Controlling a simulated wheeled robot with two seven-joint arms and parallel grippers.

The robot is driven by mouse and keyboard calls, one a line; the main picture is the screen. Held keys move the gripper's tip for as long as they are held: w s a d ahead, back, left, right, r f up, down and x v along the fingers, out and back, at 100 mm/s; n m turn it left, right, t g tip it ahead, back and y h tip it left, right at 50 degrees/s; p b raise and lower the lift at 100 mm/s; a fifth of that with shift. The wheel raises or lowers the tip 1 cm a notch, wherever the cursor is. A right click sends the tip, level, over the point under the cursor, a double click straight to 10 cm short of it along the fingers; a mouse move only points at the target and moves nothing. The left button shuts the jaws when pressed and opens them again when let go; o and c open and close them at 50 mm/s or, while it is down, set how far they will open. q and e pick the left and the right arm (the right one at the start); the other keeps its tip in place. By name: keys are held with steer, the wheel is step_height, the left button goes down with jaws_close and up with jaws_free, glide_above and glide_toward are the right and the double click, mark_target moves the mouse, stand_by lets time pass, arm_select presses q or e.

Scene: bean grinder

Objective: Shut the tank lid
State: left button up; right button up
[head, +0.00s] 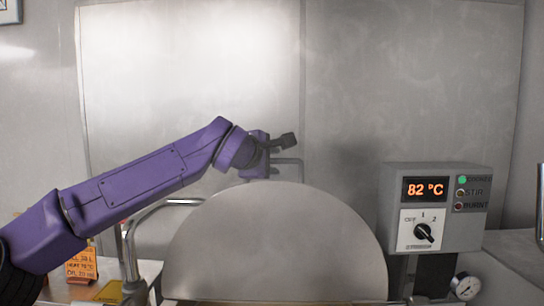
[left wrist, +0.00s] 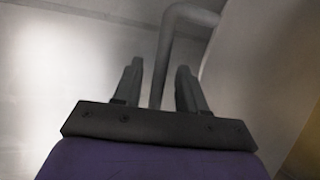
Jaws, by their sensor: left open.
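The tank lid (head: 280,245) is a large round grey metal disc that stands raised, its broad face towards me in the head view. A grey handle (head: 286,168) shows just above its top edge. My left gripper (head: 288,142) is above and behind the lid's top edge, partly hidden by the wrist. In the left wrist view the two fingers (left wrist: 158,72) are open, and a bent grey bar (left wrist: 182,14), apparently the handle, runs down between them as seen. I cannot tell whether they touch it. The lid's surface (left wrist: 262,65) fills the right side there. My right gripper is out of view.
A bent metal pipe (head: 130,245) and an orange sign (head: 82,267) are at left. A plain metal wall stands behind.

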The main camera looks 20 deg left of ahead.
arm_select(q)
steer(key=shift+p+x, duration=0.3)
steer(key=shift+x, duration=1.15)
steer(key=shift+a, duration=0.15)
steer(key=shift+c, duration=0.3)
jaws_close()
